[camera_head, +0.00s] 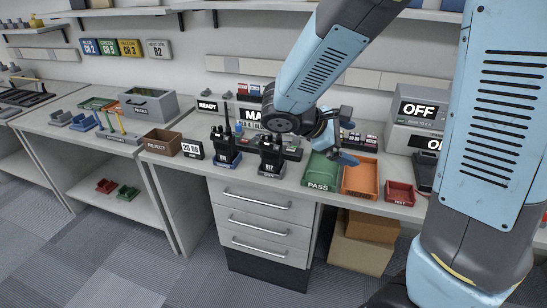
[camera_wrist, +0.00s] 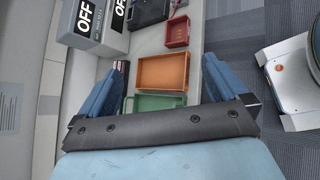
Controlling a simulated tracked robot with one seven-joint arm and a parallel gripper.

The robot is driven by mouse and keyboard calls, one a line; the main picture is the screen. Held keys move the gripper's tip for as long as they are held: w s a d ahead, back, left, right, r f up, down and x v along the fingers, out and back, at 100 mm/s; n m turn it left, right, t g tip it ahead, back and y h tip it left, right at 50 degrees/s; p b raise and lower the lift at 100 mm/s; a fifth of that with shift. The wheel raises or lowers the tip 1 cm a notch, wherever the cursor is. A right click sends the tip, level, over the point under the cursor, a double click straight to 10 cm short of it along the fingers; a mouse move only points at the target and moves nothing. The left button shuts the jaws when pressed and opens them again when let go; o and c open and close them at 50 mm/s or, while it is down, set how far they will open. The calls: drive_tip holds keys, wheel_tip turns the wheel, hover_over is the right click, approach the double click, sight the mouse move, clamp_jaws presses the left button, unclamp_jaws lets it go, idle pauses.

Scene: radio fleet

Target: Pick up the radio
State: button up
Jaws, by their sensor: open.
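Two black handheld radios with antennas stand upright on the counter in the head view. The left radio (camera_head: 225,146) sits in a blue base, and the right radio (camera_head: 270,154) stands beside it in a dark base. I cannot tell which one the task names. My gripper (camera_head: 346,135) is open and empty, to the right of both radios and above the green PASS tray (camera_head: 321,172). Its two blue fingers also show in the wrist view (camera_wrist: 160,68), spread apart over the trays. Neither radio shows clearly in the wrist view.
An orange tray (camera_head: 360,178), a red TEST tray (camera_head: 399,193) and grey OFF boxes (camera_head: 417,110) stand to the right. A brown REJECT bin (camera_head: 162,142) and a number display (camera_head: 192,149) stand left of the radios. Shelves hang above; drawers (camera_head: 262,220) are below.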

drive_tip(key=w+a+f+n+t+h, duration=0.1)
drive_tip(key=w+a+f+n+t, duration=0.25)
drive_tip(key=a, duration=0.25)
drive_tip(key=w+a+f+n+t, duration=0.3)
drive_tip(key=a+n, duration=0.2)
drive_tip(key=n+t+y, duration=0.4)
drive_tip(key=n+t, duration=0.3)
drive_tip(key=n, duration=0.1)
approach(272, 145)
drive_tip(key=x, duration=0.4)
drive_tip(key=f+x, duration=0.1)
drive_tip(key=x, duration=0.3)
drive_tip(key=a+f+x, duration=0.1)
drive_tip(key=x, duration=0.3)
drive_tip(key=shift+w, duration=0.4)
drive_tip(key=shift+r, duration=0.1)
drive_tip(key=c, duration=1.1)
